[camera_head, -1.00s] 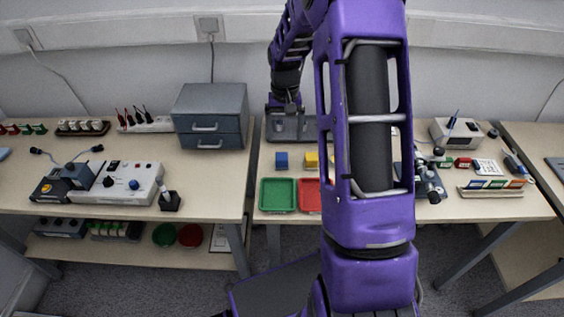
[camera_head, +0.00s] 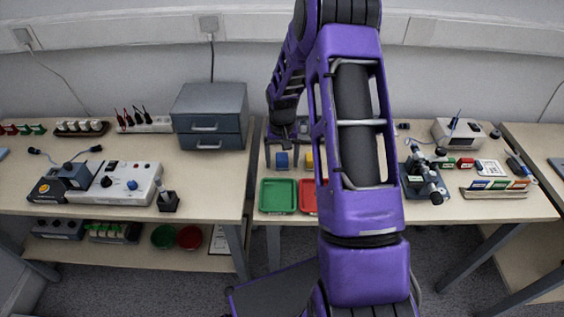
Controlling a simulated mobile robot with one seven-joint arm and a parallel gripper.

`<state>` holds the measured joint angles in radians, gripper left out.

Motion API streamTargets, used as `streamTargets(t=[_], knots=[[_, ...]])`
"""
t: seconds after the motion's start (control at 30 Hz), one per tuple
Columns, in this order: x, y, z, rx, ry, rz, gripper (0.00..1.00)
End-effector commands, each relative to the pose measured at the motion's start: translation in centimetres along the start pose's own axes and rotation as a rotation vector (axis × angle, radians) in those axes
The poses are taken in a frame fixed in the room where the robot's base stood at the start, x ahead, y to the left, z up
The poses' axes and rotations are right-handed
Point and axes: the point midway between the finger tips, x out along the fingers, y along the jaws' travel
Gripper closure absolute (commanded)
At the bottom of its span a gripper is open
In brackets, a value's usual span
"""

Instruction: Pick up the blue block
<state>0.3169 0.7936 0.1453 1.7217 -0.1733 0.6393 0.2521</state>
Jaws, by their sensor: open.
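The blue block (camera_head: 282,160) stands on the table behind the green tray. My gripper (camera_head: 282,153) is open and low at the block, with a finger showing on each side of it. I cannot tell whether the fingers touch the block. A yellow block (camera_head: 309,160) stands just to the right, partly hidden by my arm.
The green tray (camera_head: 278,209) and a red tray (camera_head: 308,209) are at the table's front edge. A grey drawer cabinet (camera_head: 209,117) stands to the left. A microscope (camera_head: 423,174) is to the right. My arm hides the table's middle.

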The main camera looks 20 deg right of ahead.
Motion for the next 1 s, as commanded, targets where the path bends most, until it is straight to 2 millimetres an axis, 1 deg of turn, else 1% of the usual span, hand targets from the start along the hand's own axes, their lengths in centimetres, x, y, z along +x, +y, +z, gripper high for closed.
streamTargets(t=[0.07, 0.1, 0.27, 0.3, 0.47, 0.5, 0.57, 0.83, 0.93, 1.0], knots=[[-0.1, 0.0, 0.0, 0.0, 0.001, 0.0, 0.12], [-0.1, 0.0, 0.0, 0.0, 0.001, 0.0, 0.16], [-0.1, 0.0, 0.0, 0.0, 0.001, 0.0, 0.45], [-0.1, 0.0, 0.0, 0.0, 0.001, 0.0, 0.52], [-0.1, 0.0, 0.0, -0.001, 0.001, 0.0, 0.81], [-0.1, 0.0, 0.0, -0.001, 0.001, 0.0, 0.88], [-0.1, 0.0, 0.0, -0.001, 0.001, 0.0, 0.99], [-0.4, 0.0, -0.1, -0.001, 0.002, 0.0, 1.0], [-1.5, 0.0, -0.1, -0.001, 0.004, 0.0, 1.0], [-2.8, 0.0, -0.1, -0.001, 0.005, 0.001, 1.0]])
